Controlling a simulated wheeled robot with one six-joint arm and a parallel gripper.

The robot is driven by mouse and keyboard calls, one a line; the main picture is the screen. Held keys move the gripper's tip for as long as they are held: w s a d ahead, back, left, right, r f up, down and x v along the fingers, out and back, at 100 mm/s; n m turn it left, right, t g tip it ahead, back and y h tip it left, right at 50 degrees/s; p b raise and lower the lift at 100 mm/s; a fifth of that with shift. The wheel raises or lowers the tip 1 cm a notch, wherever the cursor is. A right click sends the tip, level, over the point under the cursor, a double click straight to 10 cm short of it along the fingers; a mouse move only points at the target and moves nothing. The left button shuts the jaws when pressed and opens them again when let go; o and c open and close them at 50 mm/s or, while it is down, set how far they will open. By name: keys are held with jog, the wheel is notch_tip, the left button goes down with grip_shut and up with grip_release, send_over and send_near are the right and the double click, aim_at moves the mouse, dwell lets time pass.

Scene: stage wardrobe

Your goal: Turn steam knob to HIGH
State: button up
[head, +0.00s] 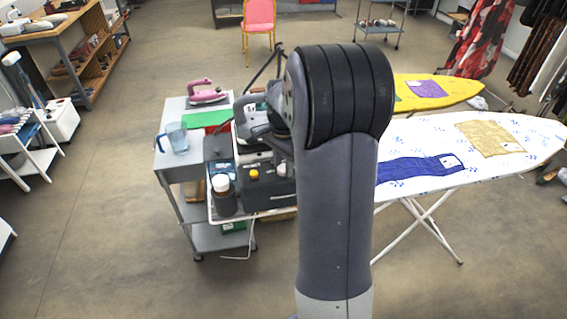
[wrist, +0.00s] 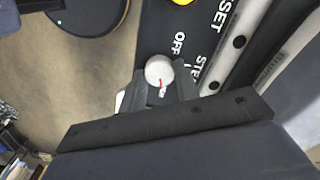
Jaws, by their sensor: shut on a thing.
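The steam knob (wrist: 155,69) is a round white knob with a red mark, on a black panel (wrist: 160,30) in the wrist view. White lettering shows beside it: "OFF", a cut-off "STE" and "SET". No HIGH mark can be read. My gripper (wrist: 161,84) is shut on the knob, one dark finger on each side. The red mark lies on the knob's lower right part; I cannot tell which setting it points to.

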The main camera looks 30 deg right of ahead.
aim_at(283, 168)
jog(key=o, duration=1)
jog(key=shift+c, duration=0.2)
notch_tip(283, 168, up, 11)
jog(key=b, duration=0.1)
jog(key=shift+f, duration=0.2)
notch_tip(283, 168, down, 11)
jog(key=shift+r+p, duration=0.1)
jog(key=shift+p, duration=0.4)
jog(key=shift+r, duration=0.1)
